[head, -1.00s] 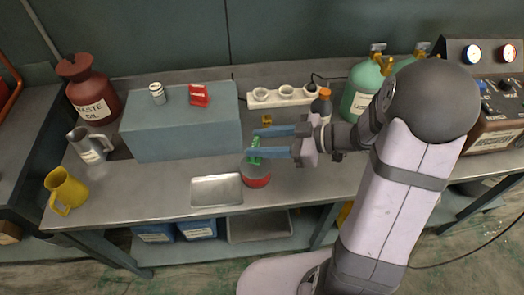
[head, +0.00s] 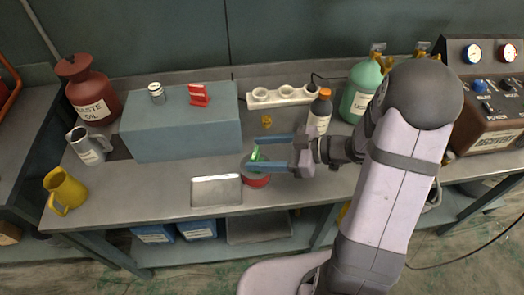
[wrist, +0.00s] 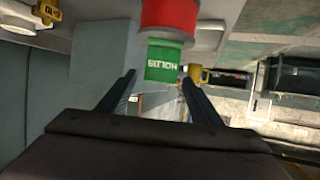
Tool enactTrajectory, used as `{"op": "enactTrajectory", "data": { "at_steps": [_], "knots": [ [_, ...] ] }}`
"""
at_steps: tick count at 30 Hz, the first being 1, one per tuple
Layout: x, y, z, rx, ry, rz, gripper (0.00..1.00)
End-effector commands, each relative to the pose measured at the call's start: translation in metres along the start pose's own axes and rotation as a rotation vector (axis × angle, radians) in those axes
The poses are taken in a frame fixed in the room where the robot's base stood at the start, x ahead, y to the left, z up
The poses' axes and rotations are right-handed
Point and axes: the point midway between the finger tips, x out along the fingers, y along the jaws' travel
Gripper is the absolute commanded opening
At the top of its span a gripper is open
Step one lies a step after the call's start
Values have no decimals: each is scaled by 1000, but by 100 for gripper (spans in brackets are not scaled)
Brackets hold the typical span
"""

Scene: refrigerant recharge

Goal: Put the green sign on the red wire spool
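The red wire spool (head: 258,181) stands on the bench just right of the metal tray, its top partly hidden by my gripper. The green sign (head: 256,154) is at the spool's top and shows between my fingers. In the wrist view, the lettered green sign (wrist: 165,62) appears to touch the red spool (wrist: 170,14). My gripper (head: 252,154) reaches in from the right with its blue fingers spread around the sign. In the wrist view, the fingers are apart, with the sign beyond their tips; finger contact is not visible.
A metal tray (head: 216,191) lies left of the spool. A grey box (head: 185,140) behind carries a red sign (head: 198,95) and a small can (head: 156,93). A small yellow object (head: 266,121) and a bottle (head: 320,112) stand behind my gripper.

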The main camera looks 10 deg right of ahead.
Motion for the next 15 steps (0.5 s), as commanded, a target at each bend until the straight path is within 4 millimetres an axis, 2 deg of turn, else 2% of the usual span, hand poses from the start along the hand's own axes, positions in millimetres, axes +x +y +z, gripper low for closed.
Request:
{"op": "enactTrajectory", "data": {
  "at_steps": [10,15],
  "knots": [
    [-2,0,-5,-1,0,0,59],
    [-20,2,-3,-1,1,6,59]
  ]
}}
